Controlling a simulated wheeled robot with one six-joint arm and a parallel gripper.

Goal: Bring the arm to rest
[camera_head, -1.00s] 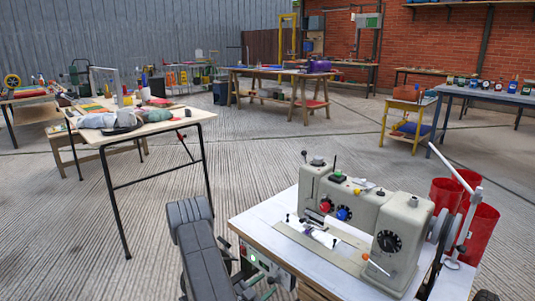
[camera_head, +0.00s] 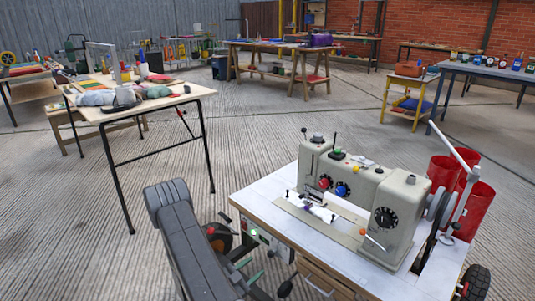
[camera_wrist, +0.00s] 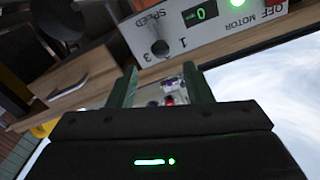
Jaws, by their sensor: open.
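My grey arm (camera_head: 185,240) is bent beside the left edge of the white sewing machine table (camera_head: 270,190) in the head view. In the wrist view my gripper (camera_wrist: 163,86) has its two dark green fingers apart, with nothing held between them. Past the fingers are small coloured knobs of the machine, too small to make out. The motor control panel (camera_wrist: 208,24), with a green light and a "0" display, lies beyond the fingertips.
A sewing machine (camera_head: 385,190) stands on the white table, with red bins (camera_head: 470,205) behind it. A wooden table (camera_head: 165,108) with cloth and tools is at the left. Grey ribbed floor (camera_head: 300,125) lies open between the tables.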

